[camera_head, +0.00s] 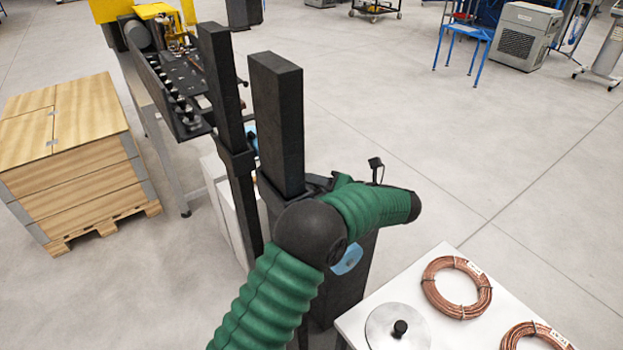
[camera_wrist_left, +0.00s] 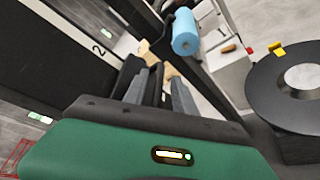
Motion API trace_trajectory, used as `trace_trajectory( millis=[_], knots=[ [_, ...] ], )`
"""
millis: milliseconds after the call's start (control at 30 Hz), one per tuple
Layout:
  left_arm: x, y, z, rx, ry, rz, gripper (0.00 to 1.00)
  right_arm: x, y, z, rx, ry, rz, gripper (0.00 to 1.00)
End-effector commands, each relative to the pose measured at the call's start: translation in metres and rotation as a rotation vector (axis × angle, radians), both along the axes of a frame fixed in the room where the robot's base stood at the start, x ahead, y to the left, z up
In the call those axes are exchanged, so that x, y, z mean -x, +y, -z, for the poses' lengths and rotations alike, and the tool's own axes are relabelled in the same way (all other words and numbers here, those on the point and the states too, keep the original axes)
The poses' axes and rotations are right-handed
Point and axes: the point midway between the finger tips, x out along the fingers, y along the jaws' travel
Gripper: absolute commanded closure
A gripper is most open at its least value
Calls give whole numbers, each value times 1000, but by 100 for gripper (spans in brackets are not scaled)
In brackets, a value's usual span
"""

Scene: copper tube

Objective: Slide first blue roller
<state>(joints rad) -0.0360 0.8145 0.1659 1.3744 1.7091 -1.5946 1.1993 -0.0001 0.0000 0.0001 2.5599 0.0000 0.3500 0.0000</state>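A light blue roller (camera_wrist_left: 185,32) shows near the top of the left wrist view, beside a dark beam. My left gripper (camera_wrist_left: 158,78) is in the lower middle of that view. Its two grey fingers stand apart with nothing clearly held between them. The roller is beyond the fingertips, up and to the right, and is not touched. In the head view my green left arm reaches up from the bottom, and its gripper is hidden there. Light blue patches show by the black posts; I cannot tell which is this roller. My right gripper is not in view.
Tall black posts (camera_head: 277,125) stand close behind my arm. A white table (camera_head: 452,335) with copper coils (camera_head: 456,287) and a round metal lid (camera_head: 398,328) is at the lower right. A wooden crate (camera_head: 70,150) stands at the left. A black disc (camera_wrist_left: 290,90) is at right in the wrist view.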

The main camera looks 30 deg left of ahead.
Motion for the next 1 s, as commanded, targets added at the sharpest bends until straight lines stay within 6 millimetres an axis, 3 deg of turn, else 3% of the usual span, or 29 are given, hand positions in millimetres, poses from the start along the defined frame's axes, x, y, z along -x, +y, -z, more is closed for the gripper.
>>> trace_trajectory(
  millis=[200,433,1000],
  knots=[
    [0,2,1,1,0,0,69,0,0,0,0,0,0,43],
    [0,2,1,1,0,-1,99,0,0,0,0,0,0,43],
    [0,1,3,3,4,-3,100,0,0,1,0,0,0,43]
  ],
)
